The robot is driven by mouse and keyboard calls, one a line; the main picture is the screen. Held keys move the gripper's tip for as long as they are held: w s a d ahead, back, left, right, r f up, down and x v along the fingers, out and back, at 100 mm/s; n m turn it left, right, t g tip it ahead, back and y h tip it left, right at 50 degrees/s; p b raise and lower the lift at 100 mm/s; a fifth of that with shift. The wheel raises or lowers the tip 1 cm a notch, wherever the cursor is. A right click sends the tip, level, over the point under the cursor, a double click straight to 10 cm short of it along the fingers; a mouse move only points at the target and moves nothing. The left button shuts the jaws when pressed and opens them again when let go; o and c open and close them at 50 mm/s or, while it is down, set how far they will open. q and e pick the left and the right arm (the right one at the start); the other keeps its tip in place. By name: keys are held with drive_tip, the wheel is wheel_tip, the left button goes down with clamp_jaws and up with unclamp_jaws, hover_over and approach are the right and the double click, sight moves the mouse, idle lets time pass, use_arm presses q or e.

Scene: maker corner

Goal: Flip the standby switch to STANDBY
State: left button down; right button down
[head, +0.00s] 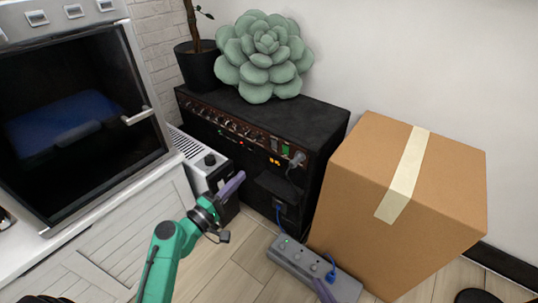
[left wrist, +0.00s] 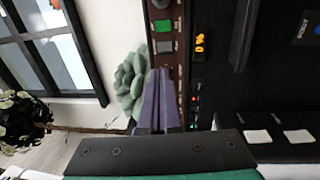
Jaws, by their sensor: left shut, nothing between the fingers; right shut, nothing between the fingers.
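The black amplifier (head: 255,125) stands against the wall with a control panel along its upper front. The panel carries a lit green switch (left wrist: 163,25) and a grey switch (left wrist: 164,46) beside it. The green switch also shows in the head view (head: 285,149). The labels are too small to read, so I cannot tell which is standby. My left gripper (head: 240,176) is shut and empty in front of the amplifier. In the left wrist view its purple fingers (left wrist: 158,72) point towards the panel.
A cardboard box (head: 350,190) stands right of the amplifier. A grey power strip (head: 305,262) lies on the floor in front. A white box with a black knob (head: 200,165) sits left of the amplifier. A succulent (head: 265,50) and a pot (head: 198,68) are on top.

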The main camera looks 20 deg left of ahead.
sight(274, 143)
use_arm(q)
drive_tip(key=x, duration=1.3)
drive_tip(key=shift+w, duration=0.15)
drive_tip(key=shift+w+d, duration=0.15)
drive_tip(key=shift+w, duration=0.2)
use_arm(e)
drive_tip(key=shift+f, duration=0.2)
